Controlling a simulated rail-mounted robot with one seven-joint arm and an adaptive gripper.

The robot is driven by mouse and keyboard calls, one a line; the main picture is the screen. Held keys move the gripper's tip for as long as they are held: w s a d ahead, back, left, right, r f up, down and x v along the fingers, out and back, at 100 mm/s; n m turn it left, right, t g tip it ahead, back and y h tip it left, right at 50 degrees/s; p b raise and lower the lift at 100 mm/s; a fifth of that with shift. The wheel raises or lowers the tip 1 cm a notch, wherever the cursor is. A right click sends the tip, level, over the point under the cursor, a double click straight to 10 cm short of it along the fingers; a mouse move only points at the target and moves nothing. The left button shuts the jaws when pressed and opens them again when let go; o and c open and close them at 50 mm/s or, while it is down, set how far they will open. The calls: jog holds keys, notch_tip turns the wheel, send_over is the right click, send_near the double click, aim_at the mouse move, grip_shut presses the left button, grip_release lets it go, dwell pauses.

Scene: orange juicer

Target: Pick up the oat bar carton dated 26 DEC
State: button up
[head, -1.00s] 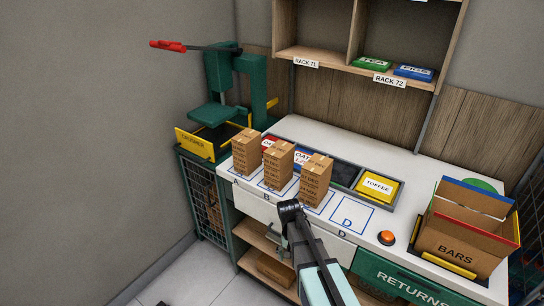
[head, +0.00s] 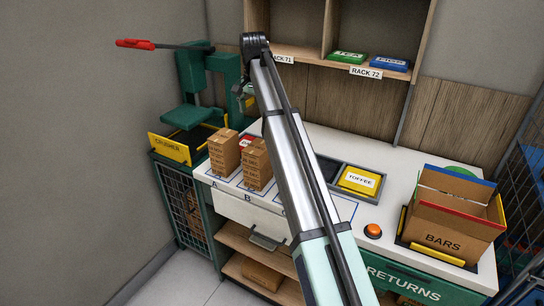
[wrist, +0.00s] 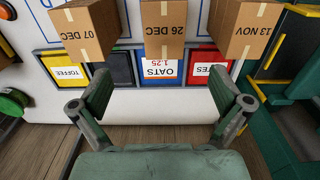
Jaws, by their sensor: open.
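The oat bar carton dated 26 DEC (wrist: 163,28) is a brown box, the middle of three in the wrist view, upright before the OATS bin. By this order it is the carton on spot B in the head view (head: 257,166). My gripper (wrist: 161,90) is open and empty, its two green fingers spread wide. The 26 DEC carton lies beyond the fingertips, roughly centred between them and apart from them. In the head view my gripper (head: 243,94) is partly hidden, raised above the back of the counter.
Cartons dated 07 DEC (wrist: 88,28) and 13 NOV (wrist: 247,30) flank it closely. My arm hides spot C in the head view. The green crusher (head: 190,75) stands at left, the BARS box (head: 446,241) at right. Rack shelves (head: 297,48) are behind.

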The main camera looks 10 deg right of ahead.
notch_tip(320, 180, up, 3)
jog(key=p, duration=0.4)
send_over(258, 146)
jog(key=f, duration=1.2)
jog(key=shift+s+f, duration=0.1)
jog(key=shift+s, duration=0.1)
jog(key=shift+w+f+p, duration=0.1)
jog(key=shift+f+p, duration=1.15)
jog(key=shift+f, duration=1.4)
jog(key=shift+c, duration=0.4)
jog(key=c, duration=1.2)
